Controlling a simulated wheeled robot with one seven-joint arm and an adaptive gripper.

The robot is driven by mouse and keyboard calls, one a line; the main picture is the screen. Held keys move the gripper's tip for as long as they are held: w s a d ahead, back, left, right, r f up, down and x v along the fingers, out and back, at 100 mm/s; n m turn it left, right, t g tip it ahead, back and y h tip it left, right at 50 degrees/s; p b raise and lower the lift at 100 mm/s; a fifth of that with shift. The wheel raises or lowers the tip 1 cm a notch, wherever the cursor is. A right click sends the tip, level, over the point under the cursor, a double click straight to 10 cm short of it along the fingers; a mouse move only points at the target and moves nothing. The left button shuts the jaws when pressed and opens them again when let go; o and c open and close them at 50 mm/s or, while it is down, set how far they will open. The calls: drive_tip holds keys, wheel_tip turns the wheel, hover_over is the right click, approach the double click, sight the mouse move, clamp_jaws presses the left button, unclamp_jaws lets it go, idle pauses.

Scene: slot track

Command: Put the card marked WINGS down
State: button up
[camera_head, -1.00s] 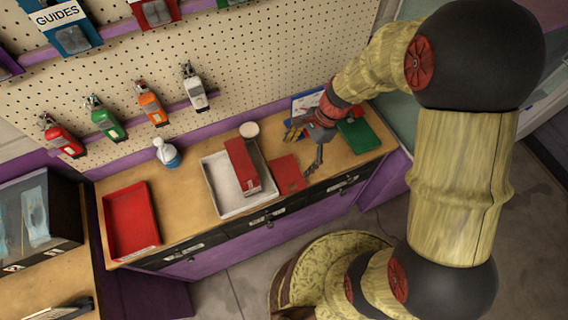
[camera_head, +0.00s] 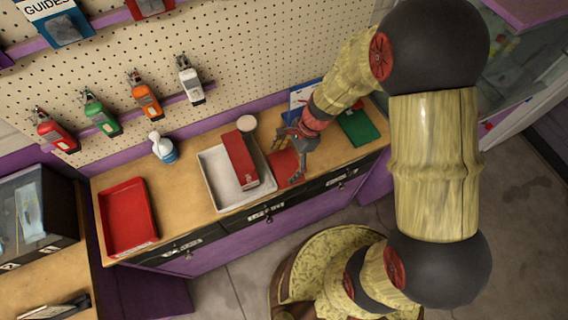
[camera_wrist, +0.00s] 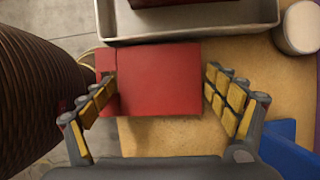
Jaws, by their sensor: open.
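No lettering reading WINGS can be made out in any view. A flat red card-like piece (camera_head: 283,163) lies on the counter right of the grey tray, and my gripper partly covers it in the head view. In the wrist view this red piece (camera_wrist: 160,85) spans much of the space between the fingers, with its left end near the counter's edge. My gripper (camera_head: 289,158) is open over it, and its fingers (camera_wrist: 160,82) stand apart on either side. Whether either finger touches it I cannot tell.
A grey tray (camera_head: 207,180) holds a red box (camera_head: 240,160). A white round container (camera_head: 246,123) stands behind it. A red tray (camera_head: 128,215) and a spray bottle (camera_head: 162,147) are left. A green piece (camera_head: 358,128) and a blue-edged card (camera_head: 303,97) are right.

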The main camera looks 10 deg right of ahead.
drive_tip(key=shift+c, duration=0.8)
drive_tip(key=c, duration=0.7)
